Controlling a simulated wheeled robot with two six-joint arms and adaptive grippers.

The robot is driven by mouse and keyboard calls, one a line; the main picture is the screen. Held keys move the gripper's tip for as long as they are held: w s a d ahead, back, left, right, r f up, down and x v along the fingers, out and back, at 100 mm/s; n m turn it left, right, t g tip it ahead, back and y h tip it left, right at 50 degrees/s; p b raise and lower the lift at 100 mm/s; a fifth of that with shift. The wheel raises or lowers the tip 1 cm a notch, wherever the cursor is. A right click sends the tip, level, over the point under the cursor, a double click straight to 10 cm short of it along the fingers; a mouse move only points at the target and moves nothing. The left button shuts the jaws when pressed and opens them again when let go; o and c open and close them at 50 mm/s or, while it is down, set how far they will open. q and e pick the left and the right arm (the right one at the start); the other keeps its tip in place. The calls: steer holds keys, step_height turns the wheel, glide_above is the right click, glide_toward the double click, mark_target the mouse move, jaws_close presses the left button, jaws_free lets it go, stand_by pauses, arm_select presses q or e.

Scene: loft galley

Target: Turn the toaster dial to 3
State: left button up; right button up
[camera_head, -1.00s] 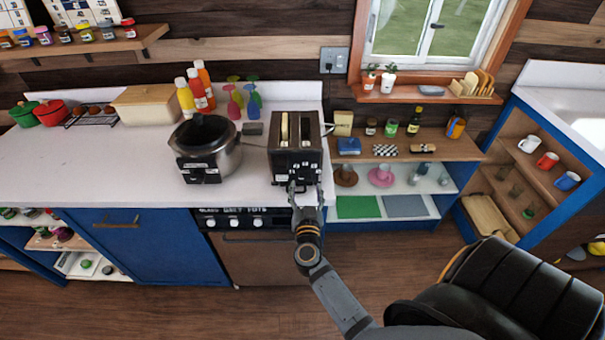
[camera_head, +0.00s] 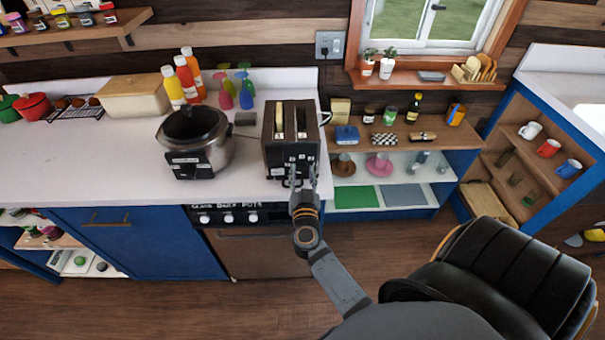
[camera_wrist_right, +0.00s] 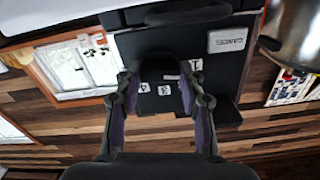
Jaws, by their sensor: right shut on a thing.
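The black toaster (camera_head: 291,148) stands on the white counter near its front edge, with two slots on top. My right gripper (camera_head: 303,178) is at the toaster's front face. In the right wrist view the front face (camera_wrist_right: 225,75) is upside down, with a CANCEL label and small number labels partly covered by my fingers. My right gripper (camera_wrist_right: 160,88) is shut on the dark dial (camera_wrist_right: 163,70), one finger on each side. The fingers hide much of the dial, and I cannot tell which number it points to. My left gripper is not in view.
A steel cooker (camera_head: 196,142) stands left of the toaster. Bottles (camera_head: 188,75) and coloured glasses (camera_head: 236,85) are behind. An open shelf unit (camera_head: 440,137) is at the right, and a black chair (camera_head: 500,270) is in front.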

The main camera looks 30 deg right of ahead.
steer(key=m+p, duration=0.1)
steer(key=m, duration=0.1)
steer(key=shift+r+m, duration=0.1)
steer(key=shift+m, duration=0.3)
steer(key=m+p, duration=0.1)
steer(key=m, duration=0.3)
steer(key=shift+d+m, duration=0.1)
steer(key=shift+m, duration=0.2)
steer(key=m, duration=0.4)
steer(key=shift+f, duration=0.2)
steer(key=shift+m, duration=2.2)
steer(key=o, duration=1.2)
steer(key=shift+c, duration=0.2)
